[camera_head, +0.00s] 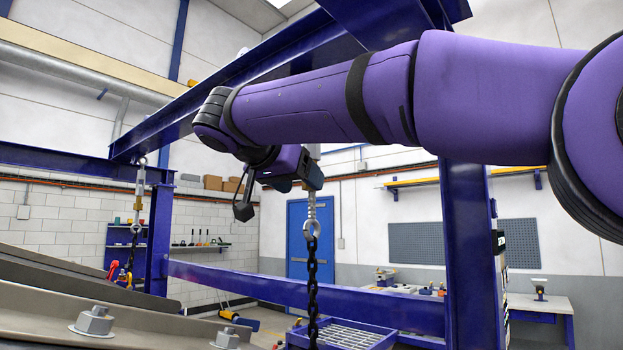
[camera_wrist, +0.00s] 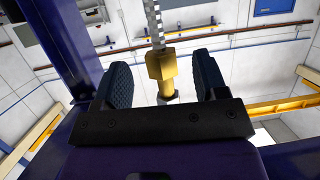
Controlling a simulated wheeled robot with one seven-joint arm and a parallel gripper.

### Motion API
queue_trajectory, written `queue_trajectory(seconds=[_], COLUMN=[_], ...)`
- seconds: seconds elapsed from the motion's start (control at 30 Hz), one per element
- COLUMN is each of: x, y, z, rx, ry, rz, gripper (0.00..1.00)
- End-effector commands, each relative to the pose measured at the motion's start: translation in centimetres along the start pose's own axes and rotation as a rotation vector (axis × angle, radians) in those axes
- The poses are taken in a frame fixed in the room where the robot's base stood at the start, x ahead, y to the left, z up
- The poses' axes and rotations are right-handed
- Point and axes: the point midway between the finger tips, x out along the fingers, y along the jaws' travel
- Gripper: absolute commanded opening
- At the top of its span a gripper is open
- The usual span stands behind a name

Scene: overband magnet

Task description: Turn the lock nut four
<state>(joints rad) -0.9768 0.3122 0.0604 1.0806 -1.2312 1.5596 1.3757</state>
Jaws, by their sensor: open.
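A brass hex nut (camera_wrist: 163,66) sits on a threaded rod (camera_wrist: 155,20) in the wrist view, with a narrower brass part at its near end. I cannot tell from any mark whether it is lock nut four. My gripper (camera_wrist: 162,74) is open, one dark ribbed finger on each side of the nut, with a visible gap on both sides. In the head view my gripper (camera_head: 312,174) is at the hanging rod, above a steel eye (camera_head: 312,228) and a dark chain (camera_head: 312,285). The nut is hidden there.
A second hanger (camera_head: 140,187) with a chain hangs at the left from the blue steel frame (camera_head: 160,230). Blue beams run overhead and a blue post (camera_head: 467,250) stands at right. Large bolts (camera_head: 94,321) are on the grey structure below. A blue grated tray (camera_head: 350,335) lies low in front.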

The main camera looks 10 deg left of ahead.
Motion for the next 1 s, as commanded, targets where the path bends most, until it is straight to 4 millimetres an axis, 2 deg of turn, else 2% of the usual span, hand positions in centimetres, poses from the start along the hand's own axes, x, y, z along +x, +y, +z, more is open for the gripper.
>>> queue_trajectory(seconds=[0.5, 0.9, 0.97, 1.0], x=[-2.9, -3.5, -3.5, -3.5], y=[0.0, 0.0, 0.0, 0.0], z=[1.1, 1.2, 1.2, 1.2], rx=[0.0, 0.0, 0.0, 0.0], ry=[0.0, 0.0, 0.0, 0.0], rz=[-0.001, 0.0, 0.0, 0.0], gripper=[0.66, 0.66, 0.77, 0.87])
